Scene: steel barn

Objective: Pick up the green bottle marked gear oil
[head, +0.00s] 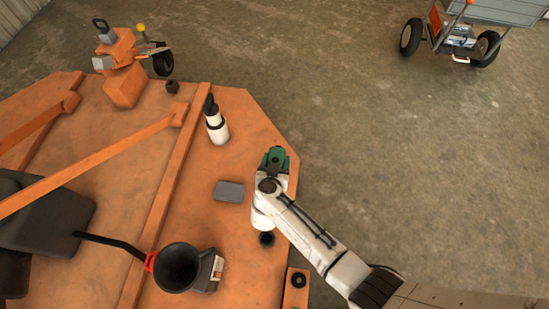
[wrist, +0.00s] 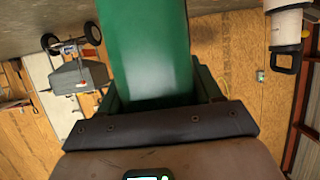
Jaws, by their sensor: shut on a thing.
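The green bottle (wrist: 148,45) fills the upper middle of the wrist view, between the dark green fingers of my gripper (wrist: 158,92). The fingers are shut on it, one on each side. I see plain green surface only; no gear oil marking shows. In the head view my gripper (head: 272,162) is near the right edge of the orange deck, with green at its tip. My arm and gripper hide most of the bottle there. I cannot tell whether its base touches the deck.
A white bottle with a dark top (head: 217,127) stands farther back on the orange deck (head: 240,110). A grey block (head: 229,191) lies left of my gripper. A black funnel (head: 178,267) is nearer. A cart (head: 490,12) stands back right; the floor between is clear.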

